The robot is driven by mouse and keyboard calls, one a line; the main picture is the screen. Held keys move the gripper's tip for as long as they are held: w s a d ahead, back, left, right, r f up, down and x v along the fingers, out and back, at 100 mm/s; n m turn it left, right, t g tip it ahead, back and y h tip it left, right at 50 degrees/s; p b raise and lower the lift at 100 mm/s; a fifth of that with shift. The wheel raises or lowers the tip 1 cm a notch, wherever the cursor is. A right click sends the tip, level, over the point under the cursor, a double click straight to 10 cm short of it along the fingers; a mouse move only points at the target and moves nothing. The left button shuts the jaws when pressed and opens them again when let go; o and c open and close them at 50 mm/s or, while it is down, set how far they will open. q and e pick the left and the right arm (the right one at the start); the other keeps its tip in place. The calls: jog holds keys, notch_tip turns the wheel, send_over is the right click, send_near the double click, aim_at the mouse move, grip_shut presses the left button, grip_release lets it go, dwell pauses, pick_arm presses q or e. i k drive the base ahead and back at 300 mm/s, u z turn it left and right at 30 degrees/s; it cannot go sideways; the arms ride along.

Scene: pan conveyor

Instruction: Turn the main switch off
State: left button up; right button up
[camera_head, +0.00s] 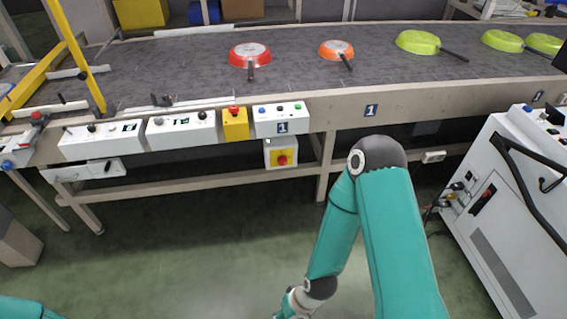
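The main switch is likely the red rotary knob on a yellow plate (281,159), on a white box (268,146) hung under the conveyor's front edge. The knob's exact position is too small to read. My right arm, teal, reaches forward from the bottom and bends back down at the elbow, to the right of the switch. Its gripper is not visible; only a wrist part shows at the bottom edge. A teal piece of my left arm shows at the bottom left corner; its gripper is out of view. Nothing touches the switch.
A white machine (500,200) stands right. Floor before the switch is clear.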

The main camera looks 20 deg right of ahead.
aim_at(282, 161)
jog(key=u, duration=0.05)
jog(key=i, duration=0.9)
jog(key=z, duration=0.2)
jog(key=k, duration=0.9)
jog(key=u, duration=0.15)
jog(key=i, duration=0.9)
jog(key=z, duration=0.05)
